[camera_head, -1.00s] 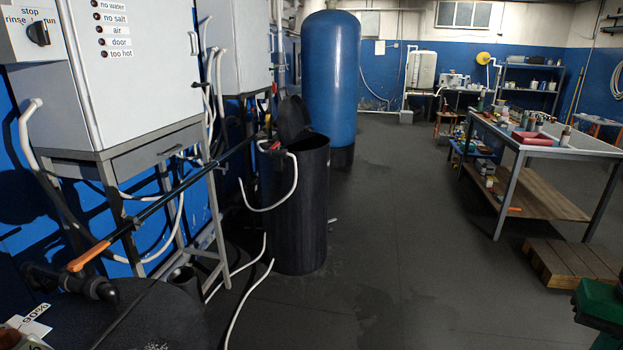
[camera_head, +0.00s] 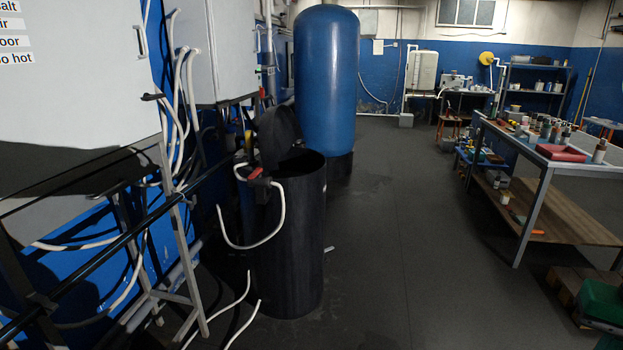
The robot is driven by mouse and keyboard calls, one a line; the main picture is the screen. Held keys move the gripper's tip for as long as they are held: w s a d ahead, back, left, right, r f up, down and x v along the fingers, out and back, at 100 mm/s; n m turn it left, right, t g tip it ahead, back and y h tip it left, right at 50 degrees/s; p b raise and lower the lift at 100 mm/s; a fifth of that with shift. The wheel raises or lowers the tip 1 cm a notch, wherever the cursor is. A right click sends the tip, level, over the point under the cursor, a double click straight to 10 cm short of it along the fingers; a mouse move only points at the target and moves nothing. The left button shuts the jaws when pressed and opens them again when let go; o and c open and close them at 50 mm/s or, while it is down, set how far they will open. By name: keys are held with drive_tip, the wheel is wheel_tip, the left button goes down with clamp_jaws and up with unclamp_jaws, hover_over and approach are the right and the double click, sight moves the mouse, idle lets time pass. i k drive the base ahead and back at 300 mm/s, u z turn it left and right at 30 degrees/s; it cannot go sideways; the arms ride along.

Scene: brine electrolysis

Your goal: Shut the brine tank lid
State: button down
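The brine tank (camera_head: 295,245) is a tall black cylinder standing on the floor, left of the picture's middle. Its round black lid (camera_head: 277,136) stands raised at the back left of the rim, so the tank is open at the top. A fitting with a red handle (camera_head: 254,173) and a white hose sits at the rim's left side. The inside of the tank is dark and mostly hidden. My gripper is not in view.
White cabinets on metal frames (camera_head: 172,240) line the left wall, with loose white hoses (camera_head: 235,310) on the floor. A blue pressure vessel (camera_head: 326,80) stands behind the tank. A cluttered workbench (camera_head: 535,150) is at right. The middle floor (camera_head: 400,250) is clear.

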sight(279, 128)
drive_tip(key=i, duration=2.7)
drive_tip(key=u, duration=2.8)
drive_tip(key=i, duration=0.35)
drive_tip(key=z, duration=0.95)
